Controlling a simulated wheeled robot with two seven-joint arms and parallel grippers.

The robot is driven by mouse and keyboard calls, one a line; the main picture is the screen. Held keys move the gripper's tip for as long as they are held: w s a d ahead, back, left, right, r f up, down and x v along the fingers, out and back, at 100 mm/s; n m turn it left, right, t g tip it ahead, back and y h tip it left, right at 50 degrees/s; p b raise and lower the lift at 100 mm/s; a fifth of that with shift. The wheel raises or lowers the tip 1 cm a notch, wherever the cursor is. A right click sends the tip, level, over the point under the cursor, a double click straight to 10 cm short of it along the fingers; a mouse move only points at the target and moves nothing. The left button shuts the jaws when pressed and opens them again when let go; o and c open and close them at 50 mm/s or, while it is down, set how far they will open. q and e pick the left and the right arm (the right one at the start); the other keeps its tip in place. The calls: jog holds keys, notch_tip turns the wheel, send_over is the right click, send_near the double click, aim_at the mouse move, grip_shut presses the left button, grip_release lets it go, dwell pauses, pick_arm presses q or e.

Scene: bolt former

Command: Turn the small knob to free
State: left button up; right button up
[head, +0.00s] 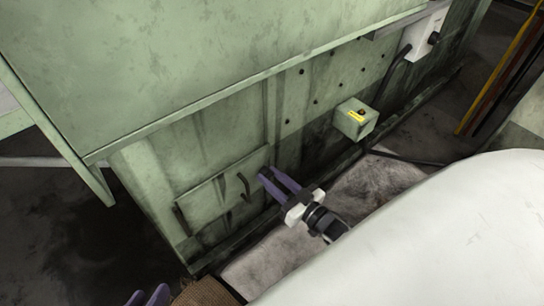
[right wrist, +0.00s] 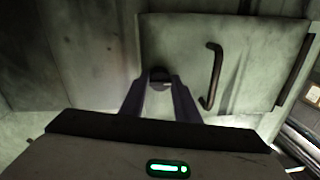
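A small dark round knob (right wrist: 160,76) shows in the right wrist view, at the left edge of a pale green panel door (right wrist: 240,40). My right gripper (right wrist: 160,86) has its two purple fingers apart, one on each side of the knob; I cannot tell whether they touch it. In the head view my right gripper (head: 268,174) is at the right edge of the door (head: 205,205), and the knob is hidden there. My left gripper (head: 147,297) shows only two purple fingertips, apart, at the bottom edge, away from the machine.
A dark bar handle (head: 244,185) stands out from the door beside my right gripper. A green box with a yellow label (head: 356,117) and a white switch box (head: 424,36) are on the machine's side further right. Cables run along its base. Bare floor (head: 60,240) lies at the left.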

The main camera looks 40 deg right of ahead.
jog(key=shift+d+m, duration=0.1)
jog(key=shift+m, duration=0.3)
pick_arm(q)
jog(key=shift+w+d+r+h+b, duration=0.1)
jog(key=shift+d+r+h+b, duration=0.4)
jog(key=shift+r+b, duration=0.45)
pick_arm(e)
jog(key=m, duration=0.8)
jog(key=m+h, duration=0.1)
jog(key=m, duration=0.8)
jog(key=shift+f+m+t, duration=0.2)
jog(key=shift+m+t, duration=0.1)
jog(key=shift+t, duration=0.1)
pick_arm(q)
jog(key=shift+f, duration=0.15)
pick_arm(e)
jog(key=shift+m, duration=0.3)
jog(key=o, duration=1)
